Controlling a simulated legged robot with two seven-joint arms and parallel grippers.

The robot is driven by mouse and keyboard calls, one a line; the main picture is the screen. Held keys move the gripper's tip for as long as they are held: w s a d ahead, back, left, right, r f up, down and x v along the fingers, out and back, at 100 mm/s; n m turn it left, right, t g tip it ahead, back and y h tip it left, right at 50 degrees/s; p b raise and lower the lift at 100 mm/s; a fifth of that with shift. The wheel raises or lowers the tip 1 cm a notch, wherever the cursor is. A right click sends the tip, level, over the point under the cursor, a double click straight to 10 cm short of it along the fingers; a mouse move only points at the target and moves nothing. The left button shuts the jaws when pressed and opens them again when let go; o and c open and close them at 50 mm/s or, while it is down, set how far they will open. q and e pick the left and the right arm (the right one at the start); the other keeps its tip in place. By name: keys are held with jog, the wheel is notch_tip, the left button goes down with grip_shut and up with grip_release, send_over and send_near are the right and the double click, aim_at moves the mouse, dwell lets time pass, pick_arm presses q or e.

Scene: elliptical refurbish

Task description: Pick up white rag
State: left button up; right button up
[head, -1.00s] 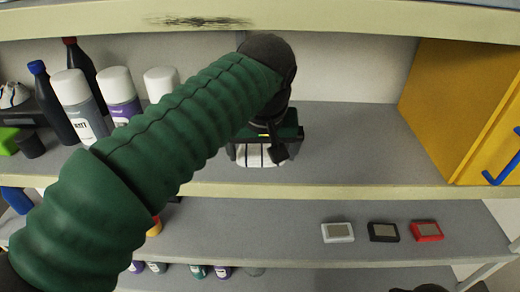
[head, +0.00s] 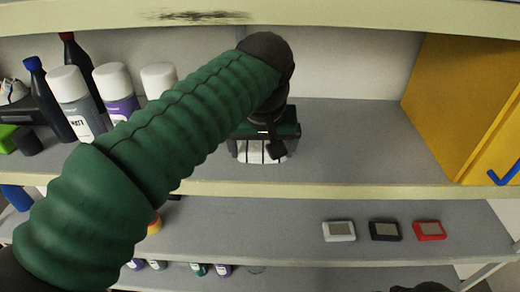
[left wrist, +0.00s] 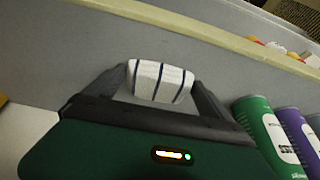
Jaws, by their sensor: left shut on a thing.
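The white rag (head: 250,155) has dark stripes and is on the upper grey shelf, near its front edge, in the head view. My left gripper (head: 262,152) is over it, with the arm coming in from the left. In the left wrist view the rag (left wrist: 160,82) shows between the two dark fingers of my left gripper (left wrist: 155,88), which are shut on it. The gripper body hides part of the rag in both views. I cannot tell whether the rag is clear of the shelf. My right gripper does not clearly show.
Bottles and white-capped cans (head: 112,82) stand on the shelf at the left. A yellow cabinet (head: 450,105) with a blue handle bounds the right. The lower shelf holds a white (head: 339,231), a black (head: 385,231) and a red box (head: 429,231). The upper shelf is clear right of the gripper.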

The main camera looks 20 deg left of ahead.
pick_arm(q)
jog(key=s+d+b, duration=0.2)
jog(key=s+b, duration=0.2)
jog(key=s, duration=0.4)
jog(key=s+d+b, duration=0.3)
jog(key=s+b, duration=0.2)
jog(key=s, duration=0.4)
jog(key=shift+d+r, duration=0.15)
jog(key=shift+d, duration=0.15)
jog(key=shift+s+a, duration=0.1)
jog(key=shift+a, duration=0.05)
